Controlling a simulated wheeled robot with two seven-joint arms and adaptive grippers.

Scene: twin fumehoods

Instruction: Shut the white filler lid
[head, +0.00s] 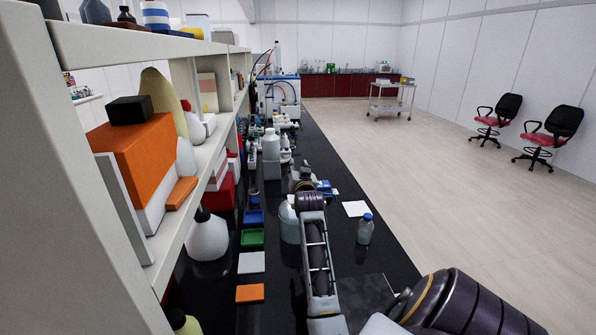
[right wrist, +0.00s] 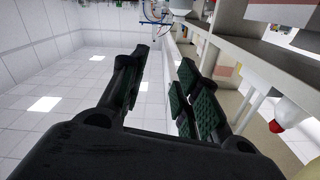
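I cannot clearly make out the white filler lid in either view. A pale, translucent container (head: 289,222) stands on the black bench in the head view, partly hidden behind my right arm; its top is covered. My right gripper (head: 303,183) is at the far end of that arm, above the bench, and small in the head view. In the right wrist view the right gripper (right wrist: 164,62) has its two green-padded fingers spread apart, with nothing between them. My left gripper is not in view.
A blue-capped bottle (head: 365,229) and a white sheet (head: 356,208) are right of the arm. Orange (head: 250,293), grey (head: 251,262) and green (head: 252,237) blocks lie to its left. A loaded shelf (head: 148,250) borders the left side. A white bottle (head: 271,146) stands farther back.

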